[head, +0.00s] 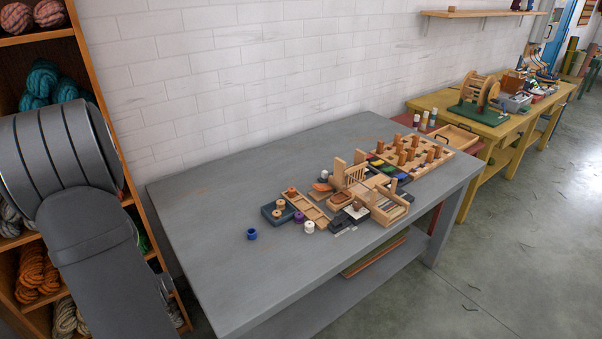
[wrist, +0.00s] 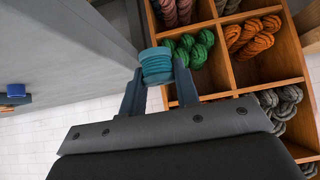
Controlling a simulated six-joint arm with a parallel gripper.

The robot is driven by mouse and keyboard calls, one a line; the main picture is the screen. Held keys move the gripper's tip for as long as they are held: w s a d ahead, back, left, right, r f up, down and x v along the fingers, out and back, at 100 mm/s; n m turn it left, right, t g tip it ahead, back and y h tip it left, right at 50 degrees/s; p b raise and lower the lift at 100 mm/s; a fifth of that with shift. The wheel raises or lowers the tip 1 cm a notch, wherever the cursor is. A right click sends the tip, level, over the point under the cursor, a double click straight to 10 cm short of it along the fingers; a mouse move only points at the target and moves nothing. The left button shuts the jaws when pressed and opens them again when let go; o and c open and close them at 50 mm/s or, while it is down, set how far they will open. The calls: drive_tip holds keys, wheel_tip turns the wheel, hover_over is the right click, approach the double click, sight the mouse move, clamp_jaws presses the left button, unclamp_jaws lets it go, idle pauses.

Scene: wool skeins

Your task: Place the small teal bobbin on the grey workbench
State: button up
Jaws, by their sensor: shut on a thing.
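In the wrist view, my gripper (wrist: 157,88) is shut on the small teal bobbin (wrist: 157,66), which sits between the two fingertips. Behind the bobbin are the shelf's compartments and the edge of the bench. The grey workbench (head: 215,240) stands in the middle of the head view, and part of it shows at the upper left of the wrist view (wrist: 60,50). In the head view my arm fills the left side, and neither the gripper nor the bobbin can be seen there.
A wooden shelf (wrist: 222,50) holds wool skeins in several colours. On the bench, a small blue spool (head: 252,234) stands apart from a cluster of wooden trays, spools and blocks (head: 350,200). The bench's left and front areas are clear. A yellow table (head: 480,125) stands at the back right.

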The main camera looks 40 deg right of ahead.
wheel_tip(320, 180, up, 11)
drive_tip(key=w+d+r+m+h, duration=0.2)
drive_tip(key=w+d+m+h, duration=0.15)
drive_tip(key=w+d, duration=2.1)
drive_tip(key=m+g+h, duration=0.3)
drive_tip(key=m, duration=0.3)
hover_over(312, 181)
drive_tip(key=s+a, duration=0.2)
drive_tip(key=s, duration=0.1)
wheel_tip(312, 181, down, 7)
drive_tip(key=shift+n, duration=0.25)
drive_tip(key=f, duration=1)
drive_tip(key=shift+w+a, duration=0.25)
drive_tip(key=shift+f, duration=0.15)
